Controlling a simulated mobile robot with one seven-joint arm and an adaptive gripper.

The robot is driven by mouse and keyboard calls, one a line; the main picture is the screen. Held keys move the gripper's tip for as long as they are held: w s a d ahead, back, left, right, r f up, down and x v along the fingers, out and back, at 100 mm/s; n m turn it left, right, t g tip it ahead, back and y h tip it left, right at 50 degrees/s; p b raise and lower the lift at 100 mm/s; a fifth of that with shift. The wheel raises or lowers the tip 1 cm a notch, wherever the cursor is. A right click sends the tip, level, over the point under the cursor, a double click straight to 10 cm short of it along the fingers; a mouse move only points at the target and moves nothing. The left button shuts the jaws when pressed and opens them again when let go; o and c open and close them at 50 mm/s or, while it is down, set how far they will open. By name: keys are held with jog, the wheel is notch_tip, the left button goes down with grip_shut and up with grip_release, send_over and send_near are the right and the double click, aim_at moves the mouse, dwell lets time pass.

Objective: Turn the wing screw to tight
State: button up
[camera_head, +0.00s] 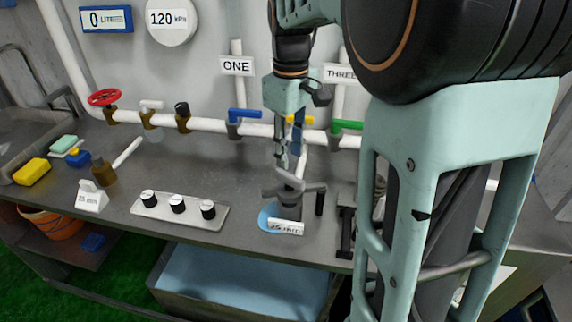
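A grey winged piece (293,184), which looks like the wing screw, sits on top of a dark upright fitting (289,209) at the bench's front edge. A "25 mm" label (286,228) stands in front of the fitting, and a blue round patch lies beside its base. My gripper (283,163) points down just above the winged piece. Its fingers are small and seen from the side, so I cannot tell their opening or whether they touch the wings. The screw's thread is hidden.
A pipe (210,125) with coloured valve handles runs along the back wall, close behind my gripper. A three-knob panel (180,210) lies to the left. A basin (240,283) is below the front edge. My arm covers the right side.

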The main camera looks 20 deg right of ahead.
aim_at(290, 175)
notch_tip(290, 175, down, 6)
jog(key=shift+f, duration=0.2)
grip_shut()
